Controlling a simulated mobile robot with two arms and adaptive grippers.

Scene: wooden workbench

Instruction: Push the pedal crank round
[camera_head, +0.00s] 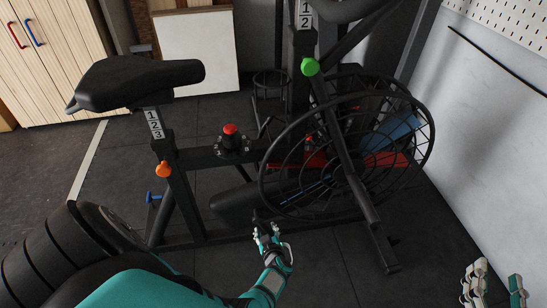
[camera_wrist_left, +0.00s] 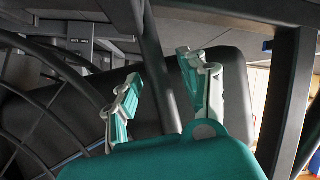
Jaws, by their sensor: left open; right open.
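The pedal crank cannot be made out for certain in the head view; the low part of the exercise bike near my left gripper is dark and partly covered. My left gripper (camera_head: 268,238) is open beside the bike's lower frame, just below a black rounded body (camera_head: 232,205) left of the fan wheel. In the left wrist view its two fingers (camera_wrist_left: 160,95) are spread. A slim dark bar (camera_wrist_left: 158,65), possibly the crank, shows between them; contact cannot be told. My right gripper (camera_head: 495,285) is open at the lower right corner, away from the bike.
The caged fan wheel (camera_head: 408,110) stands right of my left gripper. The black saddle (camera_head: 135,80) is at upper left. A green knob (camera_head: 310,67), an orange knob (camera_head: 163,169) and a red knob (camera_head: 230,129) are on the frame. A pale wall bounds the right side; dark floor lies in front.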

